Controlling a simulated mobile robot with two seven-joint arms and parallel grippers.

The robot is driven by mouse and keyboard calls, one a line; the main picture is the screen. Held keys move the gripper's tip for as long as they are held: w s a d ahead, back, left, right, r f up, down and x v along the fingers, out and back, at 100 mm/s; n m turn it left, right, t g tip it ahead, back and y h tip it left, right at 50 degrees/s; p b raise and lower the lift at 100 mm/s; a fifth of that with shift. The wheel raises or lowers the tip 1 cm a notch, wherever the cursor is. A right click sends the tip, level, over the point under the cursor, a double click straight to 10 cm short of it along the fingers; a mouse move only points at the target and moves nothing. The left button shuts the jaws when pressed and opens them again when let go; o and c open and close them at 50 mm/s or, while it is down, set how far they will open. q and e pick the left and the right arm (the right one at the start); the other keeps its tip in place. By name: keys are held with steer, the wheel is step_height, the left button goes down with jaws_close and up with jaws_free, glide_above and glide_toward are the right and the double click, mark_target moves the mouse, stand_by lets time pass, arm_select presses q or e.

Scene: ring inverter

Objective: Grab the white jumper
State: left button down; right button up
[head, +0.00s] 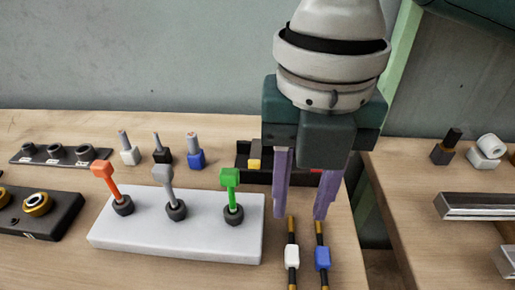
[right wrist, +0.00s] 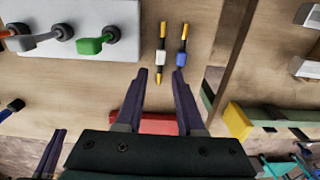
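The white jumper (head: 292,257), a white block on a dark, gold-tipped rod, lies on the table at the front. It also shows in the right wrist view (right wrist: 161,57). The similar blue jumper (head: 322,258) lies close to its right, about parallel. My right gripper (head: 301,216) is open and empty, pointing down at the jumpers' far ends. In the right wrist view its fingertips (right wrist: 159,74) lie either side of the white jumper's near end; the blue one's end is by the right fingertip. The height gap is unclear. Purple fingers at lower left there may be my left gripper (right wrist: 52,152).
A white switch block (head: 180,228) with orange, grey and green levers stands left of the jumpers. A dark tray (head: 243,168) with yellow and red parts sits behind my gripper. A gap separates this table from the right one, with metal bars (head: 475,205).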

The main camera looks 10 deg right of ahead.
mark_target(293, 250)
step_height(293, 250, down, 10)
steer(key=shift+s+d+r+b, duration=0.1)
steer(key=shift+r+b, duration=0.05)
steer(key=shift+b, duration=0.45)
steer(key=shift+c, duration=0.2)
jaws_close()
